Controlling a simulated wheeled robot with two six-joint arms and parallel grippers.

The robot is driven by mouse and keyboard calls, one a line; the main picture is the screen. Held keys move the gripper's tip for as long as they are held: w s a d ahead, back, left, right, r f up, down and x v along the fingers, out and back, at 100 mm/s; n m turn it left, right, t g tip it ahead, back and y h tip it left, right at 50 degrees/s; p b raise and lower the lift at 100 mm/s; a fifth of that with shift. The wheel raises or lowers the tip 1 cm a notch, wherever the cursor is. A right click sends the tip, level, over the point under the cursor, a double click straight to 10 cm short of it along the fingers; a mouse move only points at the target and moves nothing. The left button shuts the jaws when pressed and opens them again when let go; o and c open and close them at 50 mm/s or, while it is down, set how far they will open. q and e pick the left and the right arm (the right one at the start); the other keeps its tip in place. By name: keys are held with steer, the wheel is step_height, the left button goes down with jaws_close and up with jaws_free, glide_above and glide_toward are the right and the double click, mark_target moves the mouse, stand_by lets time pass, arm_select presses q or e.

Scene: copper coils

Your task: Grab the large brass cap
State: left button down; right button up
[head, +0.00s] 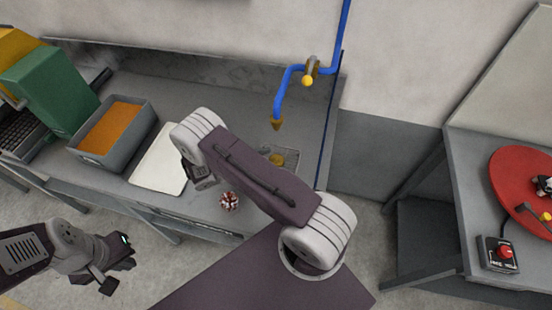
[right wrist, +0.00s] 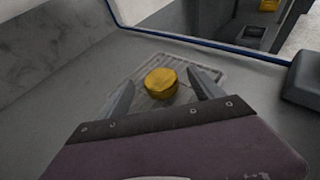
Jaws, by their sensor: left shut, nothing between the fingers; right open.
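The large brass cap (right wrist: 161,84) is a short yellow disc lying on a pale grate (right wrist: 150,97) in the right wrist view. In the head view the cap (head: 277,159) shows just past my right arm, under the blue pipe's end. My right gripper (right wrist: 161,79) is open and empty, with one finger on each side of the cap in the picture. I cannot tell how far above it they are. My left gripper (head: 122,264) is shut and empty at the lower left, over the floor.
A blue pipe (head: 278,100) with a brass nozzle hangs above the grate. A grey bin (head: 147,141) with orange contents and a white tray (head: 159,160) stand to the left. A red disc (head: 510,170) lies on the right table. A floor gap separates the tables.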

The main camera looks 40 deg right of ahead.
mark_target(273, 162)
steer(key=shift+d+f, duration=0.3)
steer(key=shift+d, duration=0.3)
steer(key=c, duration=1.7)
steer(key=shift+o, duration=0.2)
steer(key=shift+r, duration=0.55)
step_height(273, 162, up, 3)
steer(key=shift+s+r, duration=0.1)
steer(key=shift+r, duration=0.1)
steer(key=s+r, duration=0.6)
steer(key=s, duration=0.5)
steer(key=shift+s+d+r+b, duration=0.25)
steer(key=shift+d+r+b, duration=0.05)
steer(key=shift+d+b, duration=0.15)
